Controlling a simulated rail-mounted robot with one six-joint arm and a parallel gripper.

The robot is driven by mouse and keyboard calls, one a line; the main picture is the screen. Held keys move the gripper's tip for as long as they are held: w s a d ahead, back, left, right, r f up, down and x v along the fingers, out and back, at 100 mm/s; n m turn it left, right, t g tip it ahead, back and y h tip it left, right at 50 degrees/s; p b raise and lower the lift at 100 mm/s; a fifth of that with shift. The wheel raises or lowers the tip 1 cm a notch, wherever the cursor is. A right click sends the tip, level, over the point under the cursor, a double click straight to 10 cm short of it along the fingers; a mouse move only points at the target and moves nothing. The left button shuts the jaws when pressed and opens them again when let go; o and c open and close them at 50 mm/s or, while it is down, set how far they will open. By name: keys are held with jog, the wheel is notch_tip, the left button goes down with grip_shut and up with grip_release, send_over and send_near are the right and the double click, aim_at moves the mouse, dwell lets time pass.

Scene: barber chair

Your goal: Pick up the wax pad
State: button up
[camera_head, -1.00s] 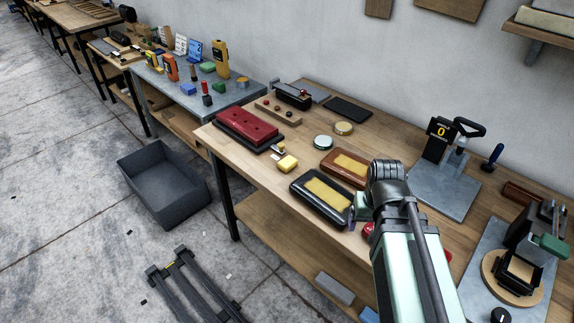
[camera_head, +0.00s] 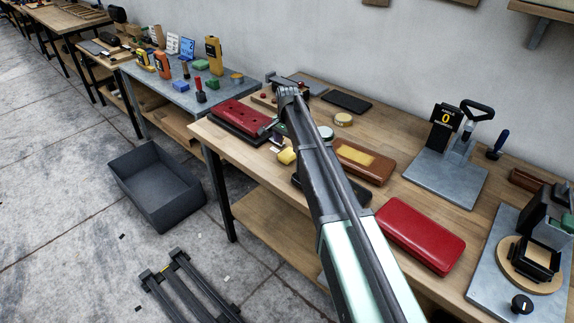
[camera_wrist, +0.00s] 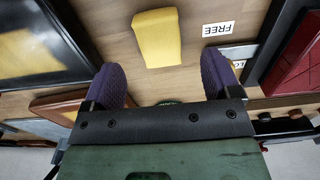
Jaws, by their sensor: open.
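A small yellow block (camera_head: 287,156), which looks like the wax pad, lies on the wooden table beside the red padded case. In the wrist view the yellow block (camera_wrist: 157,37) sits ahead of my gripper (camera_wrist: 160,65), within the gap between its fingers. The purple fingers are spread apart with nothing clamped between them. The block looks untouched and rests on the tabletop. In the head view my arm reaches across the table, and my fingers are too small to make out clearly.
A red padded case (camera_head: 240,118) on a black base is close by. A brown case with a yellow pad (camera_head: 365,162) and a red closed case (camera_head: 420,235) lie to the right. A black tray with a yellow inlay (camera_wrist: 35,50) flanks the block. A FREE label (camera_wrist: 218,29) is beside it.

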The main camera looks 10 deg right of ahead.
aim_at(288, 152)
jog(key=shift+f, duration=0.15)
notch_tip(288, 152, down, 5)
jog(key=b, duration=0.5)
jog(key=shift+f, duration=0.2)
jog(key=shift+r, duration=0.2)
jog(key=c, duration=1.1)
notch_tip(288, 152, up, 20)
jog(key=p, duration=2)
jog(key=shift+r, duration=0.1)
jog(key=o, duration=0.5)
jog(key=shift+c, duration=0.2)
jog(key=c, duration=0.3)
